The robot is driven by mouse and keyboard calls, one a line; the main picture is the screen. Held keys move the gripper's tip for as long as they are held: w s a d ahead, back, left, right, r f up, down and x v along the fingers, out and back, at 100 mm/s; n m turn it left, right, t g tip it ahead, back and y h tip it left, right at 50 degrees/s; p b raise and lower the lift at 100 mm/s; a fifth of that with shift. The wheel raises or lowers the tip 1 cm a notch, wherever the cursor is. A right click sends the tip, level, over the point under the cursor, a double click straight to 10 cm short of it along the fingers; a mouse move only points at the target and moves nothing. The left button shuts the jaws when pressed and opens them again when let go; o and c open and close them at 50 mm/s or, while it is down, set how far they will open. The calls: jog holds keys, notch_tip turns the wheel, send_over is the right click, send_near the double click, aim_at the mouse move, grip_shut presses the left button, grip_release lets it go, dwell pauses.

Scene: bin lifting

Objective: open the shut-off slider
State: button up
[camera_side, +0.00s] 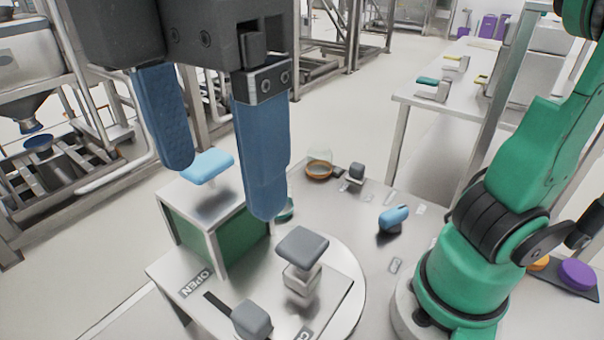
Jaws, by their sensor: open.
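A grey block-shaped knob (252,320) sits on a dark slot (216,303) in a metal plate at the bottom of the picture; it looks like the shut-off slider. The slot's bare part runs from the knob toward the OPEN label (196,284). Another label starting with C (303,334) is cut off by the bottom edge. My gripper (222,190) has two blue fingers, spread apart and empty. It hangs large in the foreground above the work, higher in the picture than the knob. No contact with the knob shows.
A grey-topped handle (302,245) stands on the plate right of the knob. A light-blue T-handle (207,166) tops a green-sided box (212,240) behind the fingers.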

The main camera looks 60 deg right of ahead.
aim_at(249, 313)
notch_tip(249, 313, down, 17)
jog(key=shift+w+r, duration=0.1)
jog(key=shift+r, duration=0.1)
dwell(0.4)
grip_shut()
dwell(1.4)
